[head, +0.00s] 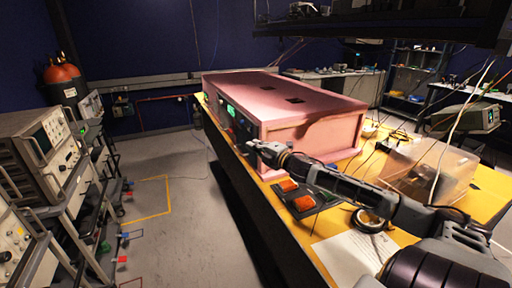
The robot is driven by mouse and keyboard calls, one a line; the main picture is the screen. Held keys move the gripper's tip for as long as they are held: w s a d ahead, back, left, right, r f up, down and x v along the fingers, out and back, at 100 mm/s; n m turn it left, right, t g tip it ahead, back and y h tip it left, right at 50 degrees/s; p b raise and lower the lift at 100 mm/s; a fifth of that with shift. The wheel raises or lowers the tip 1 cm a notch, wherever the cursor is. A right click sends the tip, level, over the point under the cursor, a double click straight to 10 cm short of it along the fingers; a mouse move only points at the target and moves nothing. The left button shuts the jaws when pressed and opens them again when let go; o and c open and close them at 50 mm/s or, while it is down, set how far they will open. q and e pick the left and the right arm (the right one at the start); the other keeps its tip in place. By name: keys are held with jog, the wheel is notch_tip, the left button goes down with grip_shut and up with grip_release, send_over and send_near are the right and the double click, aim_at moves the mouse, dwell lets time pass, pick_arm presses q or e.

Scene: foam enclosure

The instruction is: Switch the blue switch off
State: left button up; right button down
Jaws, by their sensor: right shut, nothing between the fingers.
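The pink foam enclosure (300,95) stands on the yellow workbench. Its narrow left face carries a green panel (229,110) and small coloured parts. A small blue part (242,122), which looks like the blue switch, is on this face near the front corner. It is too small to tell its position. My right gripper (254,147) is shut and empty, beside the front corner of the enclosure and just below the blue part. I cannot tell whether it touches the enclosure. My right arm reaches in from the lower right. My left gripper is not in view.
Orange-and-black devices (302,201), a tape roll (370,220) and a paper sheet (349,260) lie on the bench below my right arm. A clear box (430,168) stands at the right. Instrument racks (40,150) line the left; the floor (190,220) between is mostly clear.

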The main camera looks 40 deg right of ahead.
jog(key=shift+s, duration=0.35)
dwell(0.5)
